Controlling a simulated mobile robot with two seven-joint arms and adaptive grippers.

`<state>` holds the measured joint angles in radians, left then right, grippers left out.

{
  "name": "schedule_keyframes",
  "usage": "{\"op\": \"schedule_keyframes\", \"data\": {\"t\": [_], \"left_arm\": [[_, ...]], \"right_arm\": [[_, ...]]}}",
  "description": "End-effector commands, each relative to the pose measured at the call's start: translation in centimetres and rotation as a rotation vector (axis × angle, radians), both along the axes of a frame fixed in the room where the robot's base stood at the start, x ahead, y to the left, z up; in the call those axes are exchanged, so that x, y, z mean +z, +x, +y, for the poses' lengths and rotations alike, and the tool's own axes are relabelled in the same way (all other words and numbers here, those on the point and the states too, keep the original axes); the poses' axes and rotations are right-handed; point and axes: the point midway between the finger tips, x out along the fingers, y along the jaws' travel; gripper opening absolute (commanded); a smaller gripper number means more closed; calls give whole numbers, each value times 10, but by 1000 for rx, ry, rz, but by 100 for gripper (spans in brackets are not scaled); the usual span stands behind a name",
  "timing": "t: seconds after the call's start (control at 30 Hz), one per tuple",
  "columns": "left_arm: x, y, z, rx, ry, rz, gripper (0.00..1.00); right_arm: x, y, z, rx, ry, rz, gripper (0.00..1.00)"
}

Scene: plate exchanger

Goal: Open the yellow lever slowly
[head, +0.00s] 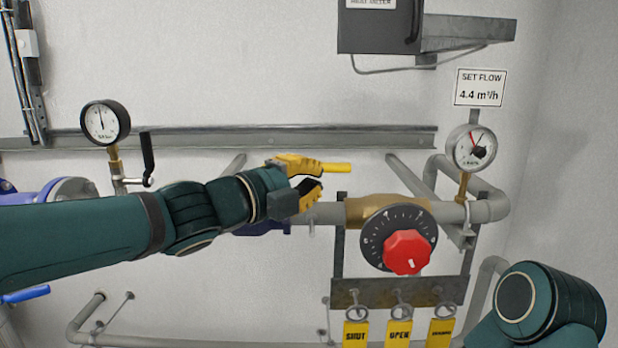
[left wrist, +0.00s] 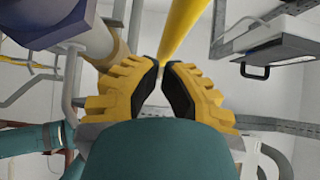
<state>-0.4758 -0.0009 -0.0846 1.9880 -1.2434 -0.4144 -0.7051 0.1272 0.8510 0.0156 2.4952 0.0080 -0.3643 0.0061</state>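The yellow lever (head: 338,168) sticks out to the right, nearly level, beyond my left gripper (head: 312,178) in the head view. The gripper's fingers hide the lever's other part. In the left wrist view the lever (left wrist: 184,26) runs down from the top edge to the tips of my left gripper (left wrist: 162,66). The fingertips are close together at the lever, with a narrow gap between the dark pads. Whether they touch or grip it I cannot tell. My right gripper is not in view; only part of my right arm shows at lower right.
A red knob (head: 407,252) on a black dial stands right of and below the lever. One gauge (head: 105,122) is at left, another (head: 474,147) at right under a set-flow sign (head: 480,87). Yellow tags (head: 399,333) hang below. A grey rail (head: 380,138) runs behind.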

Motion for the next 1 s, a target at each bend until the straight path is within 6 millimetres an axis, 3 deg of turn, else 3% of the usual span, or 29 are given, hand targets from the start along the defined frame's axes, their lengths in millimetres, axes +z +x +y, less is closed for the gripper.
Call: {"op": "schedule_keyframes", "data": {"t": [0.37, 0.6, 1.0], "left_arm": [[0, 2, 0, 0, 1, 1, 0], [0, 18, -3, 0, 1, 1, 0], [-1, 17, -3, 2, 1, 1, 0]], "right_arm": [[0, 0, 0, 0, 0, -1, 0], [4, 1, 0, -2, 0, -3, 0], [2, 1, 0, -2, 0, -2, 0]]}}
